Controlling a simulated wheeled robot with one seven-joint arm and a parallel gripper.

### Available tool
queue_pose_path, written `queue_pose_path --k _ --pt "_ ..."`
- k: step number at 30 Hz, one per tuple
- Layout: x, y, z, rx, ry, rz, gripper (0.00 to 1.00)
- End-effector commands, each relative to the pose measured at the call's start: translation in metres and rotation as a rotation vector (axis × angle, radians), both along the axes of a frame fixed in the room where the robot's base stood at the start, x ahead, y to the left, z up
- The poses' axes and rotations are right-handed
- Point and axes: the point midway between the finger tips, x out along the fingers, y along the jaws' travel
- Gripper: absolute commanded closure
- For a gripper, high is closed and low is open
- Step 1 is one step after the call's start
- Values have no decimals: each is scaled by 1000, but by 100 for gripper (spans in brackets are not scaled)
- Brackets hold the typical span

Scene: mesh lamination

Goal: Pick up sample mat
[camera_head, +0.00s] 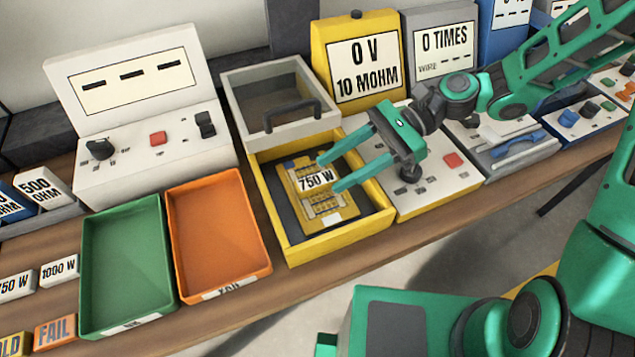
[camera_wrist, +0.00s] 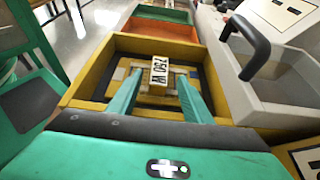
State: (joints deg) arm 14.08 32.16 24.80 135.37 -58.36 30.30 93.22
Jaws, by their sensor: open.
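The sample mat (camera_head: 298,188) is a flat yellow piece with a raised white "750 W" block and small grid-like parts. It lies in the dark-floored yellow box (camera_head: 296,256) in the head view. My gripper (camera_head: 328,172) is open, with its two green fingers reaching over the mat from the right. In the wrist view the fingertips (camera_wrist: 160,76) lie on either side of the "750 W" block (camera_wrist: 158,74), apart or touching I cannot tell. The fingers partly hide the mat (camera_wrist: 120,74).
A grey lid with a black handle (camera_head: 290,113) stands raised behind the box. An orange tray (camera_head: 215,235) and a green tray (camera_head: 122,260) sit to the left. The yellow "0 V 10 MOHM" meter (camera_head: 360,70) and its control panel (camera_head: 440,190) stand to the right.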

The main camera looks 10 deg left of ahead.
Motion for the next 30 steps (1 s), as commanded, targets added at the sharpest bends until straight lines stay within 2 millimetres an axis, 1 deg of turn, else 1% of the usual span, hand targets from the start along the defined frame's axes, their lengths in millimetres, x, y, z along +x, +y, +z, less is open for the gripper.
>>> queue_pose_path --k 1,6,10,16,17,18,20,21,22,30 --pt "-6 7 -3 1 3 6 55" --pt "-15 23 -11 0 2 2 55" --pt "-18 28 -13 0 1 2 55" --pt "-18 29 -14 0 1 2 55" --pt "-18 29 -14 0 1 2 62" --pt "-18 29 -14 0 1 2 72" --pt "-18 29 -13 0 1 2 86" --pt "-18 29 -13 0 1 2 95" --pt "-18 29 -13 0 1 2 100" --pt "-18 29 -13 0 0 3 100"
